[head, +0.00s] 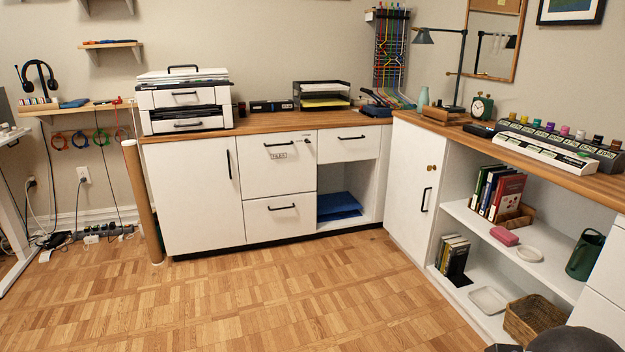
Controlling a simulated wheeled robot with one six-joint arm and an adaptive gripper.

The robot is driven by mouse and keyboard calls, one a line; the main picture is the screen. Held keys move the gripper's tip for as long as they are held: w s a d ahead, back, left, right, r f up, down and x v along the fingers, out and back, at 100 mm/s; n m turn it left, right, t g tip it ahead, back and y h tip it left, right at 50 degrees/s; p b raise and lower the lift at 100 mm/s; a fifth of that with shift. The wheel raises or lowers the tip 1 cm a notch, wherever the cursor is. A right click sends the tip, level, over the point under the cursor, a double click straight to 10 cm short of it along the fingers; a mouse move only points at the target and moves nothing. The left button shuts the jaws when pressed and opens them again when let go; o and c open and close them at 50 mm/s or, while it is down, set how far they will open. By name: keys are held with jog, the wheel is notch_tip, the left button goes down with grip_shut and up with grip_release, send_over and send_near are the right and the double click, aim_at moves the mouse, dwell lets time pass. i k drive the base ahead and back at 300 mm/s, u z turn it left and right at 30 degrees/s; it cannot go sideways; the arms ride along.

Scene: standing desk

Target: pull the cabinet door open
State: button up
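Two cabinet doors with vertical black handles are in the head view, and both are shut. One white door (188,205) is under the printer at the left, with its handle (229,164) near its right edge. The other white door (408,175) is in the right-hand cabinet, beside the open shelves. Its handle (426,200) is near its right edge, below a small brass lock. The frame does not show which door is meant. My gripper is not in view; only a dark rounded part, likely of my arm, shows at the bottom right edge.
Drawers (279,180) and an open bay with blue folders (338,206) stand between the doors. Open shelves (548,272) at the right hold books, a green jug (585,254) and a basket (523,318). The parquet floor (270,290) in front is clear. A brown tube (141,200) leans at the left.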

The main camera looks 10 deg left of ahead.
aim_at(194, 182)
jog(key=u, duration=0.75)
jog(key=i, duration=1.2)
jog(key=u, duration=0.7)
jog(key=k, duration=0.55)
jog(key=z, duration=1.05)
jog(key=i, duration=1.25)
jog(key=u, duration=0.65)
jog(key=i, duration=0.35)
jog(key=u, duration=0.45)
